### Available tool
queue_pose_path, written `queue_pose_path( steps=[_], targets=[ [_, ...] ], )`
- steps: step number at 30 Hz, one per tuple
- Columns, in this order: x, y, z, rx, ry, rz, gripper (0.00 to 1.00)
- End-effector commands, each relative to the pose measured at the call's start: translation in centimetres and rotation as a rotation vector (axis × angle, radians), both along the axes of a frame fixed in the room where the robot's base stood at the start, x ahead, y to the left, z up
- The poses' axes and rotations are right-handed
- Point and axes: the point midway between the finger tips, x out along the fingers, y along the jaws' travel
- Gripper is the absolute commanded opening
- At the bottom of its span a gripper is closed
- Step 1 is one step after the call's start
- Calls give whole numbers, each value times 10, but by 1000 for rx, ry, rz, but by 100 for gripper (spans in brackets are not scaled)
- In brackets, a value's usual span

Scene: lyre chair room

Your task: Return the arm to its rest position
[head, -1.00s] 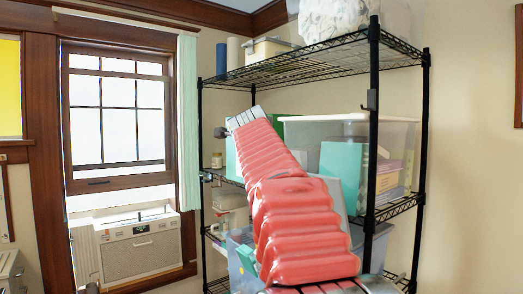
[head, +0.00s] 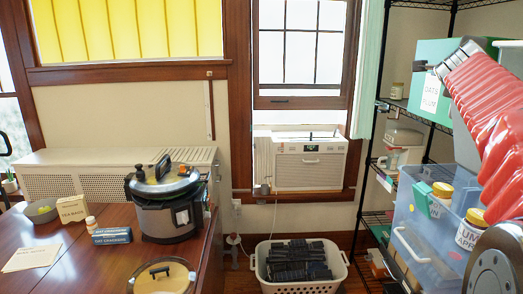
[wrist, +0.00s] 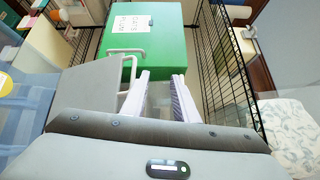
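My arm, in its red ribbed sleeve (head: 490,110), runs up the right edge of the head view in front of the shelf. My gripper (wrist: 161,75) shows in the wrist view as two pale fingers with a gap between them. Nothing is seen held in the gap. A green box with a white label (wrist: 150,40) lies beyond the fingertips. I cannot tell whether they touch it. The gripper's fingers cannot be made out in the head view.
A black wire shelf (head: 372,150) holds a green box (head: 428,85) and a clear bin (head: 408,225) close to my arm. A white basket (head: 300,285) stands on the floor. A wooden table (head: 95,265) with a pressure cooker (head: 165,205) is at left.

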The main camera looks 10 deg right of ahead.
Motion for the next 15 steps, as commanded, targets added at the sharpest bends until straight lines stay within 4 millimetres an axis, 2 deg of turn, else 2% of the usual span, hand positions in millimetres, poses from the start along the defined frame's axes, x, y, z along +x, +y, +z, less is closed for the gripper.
queue_pose_path(
  steps=[5,8,15],
  targets=[
    [12,25,-7,-153,50,89,27],
    [19,47,-16,-233,90,158,27],
    [32,116,-51,-401,212,362,27]
  ],
)
